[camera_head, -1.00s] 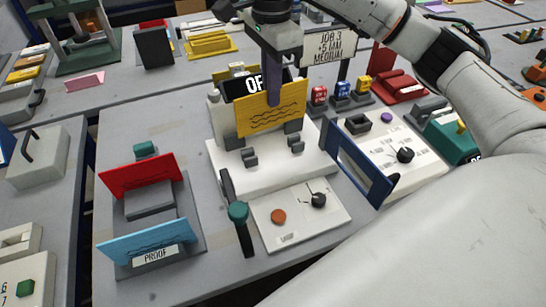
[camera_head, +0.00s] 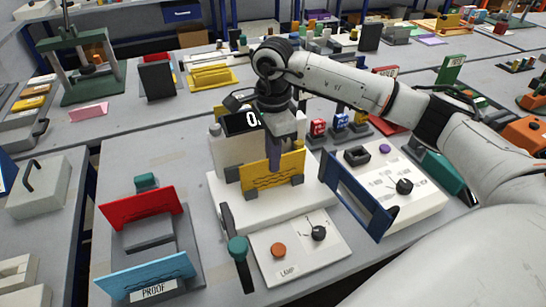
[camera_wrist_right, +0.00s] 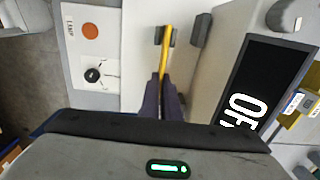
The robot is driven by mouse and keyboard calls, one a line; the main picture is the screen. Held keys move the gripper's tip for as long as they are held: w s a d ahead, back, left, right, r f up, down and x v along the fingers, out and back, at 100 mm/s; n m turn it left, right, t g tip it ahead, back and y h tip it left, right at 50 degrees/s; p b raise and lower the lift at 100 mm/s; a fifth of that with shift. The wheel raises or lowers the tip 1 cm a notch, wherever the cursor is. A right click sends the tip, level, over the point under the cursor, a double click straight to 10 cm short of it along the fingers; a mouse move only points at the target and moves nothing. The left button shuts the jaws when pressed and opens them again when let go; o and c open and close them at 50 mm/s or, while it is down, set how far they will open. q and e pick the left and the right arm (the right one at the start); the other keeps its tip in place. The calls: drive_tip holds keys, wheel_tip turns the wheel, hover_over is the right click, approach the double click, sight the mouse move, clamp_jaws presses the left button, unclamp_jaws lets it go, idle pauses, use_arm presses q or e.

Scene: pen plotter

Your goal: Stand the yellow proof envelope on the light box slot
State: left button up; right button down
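The yellow proof envelope (camera_head: 272,175) is upright and low over the white light box (camera_head: 222,201), its wavy-lined face toward the head camera. Its lower edge is at the grey holder blocks; front blocks (camera_head: 250,194) show before it. My right gripper (camera_head: 274,158) is shut on its upper edge. In the right wrist view the envelope (camera_wrist_right: 167,45) is a thin yellow edge between my dark fingers (camera_wrist_right: 164,100), its far end between small grey blocks (camera_wrist_right: 158,36). Whether it touches the slot bottom is hidden. My left gripper is out of view.
A black display (camera_head: 240,122) stands behind the envelope. A lamp panel (camera_head: 290,250) with orange button and black knob is in front. A blue frame (camera_head: 360,195) stands close on the right. A red panel (camera_head: 141,207) and blue PROOF holder (camera_head: 147,275) stand left.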

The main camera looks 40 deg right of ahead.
drive_tip(key=shift+f, duration=0.2)
drive_tip(key=c, duration=2)
unclamp_jaws()
drive_tip(key=shift+r, duration=0.1)
wheel_tip(320, 180, up, 12)
drive_tip(key=shift+r+b, duration=0.15)
drive_tip(key=shift+b, duration=0.2)
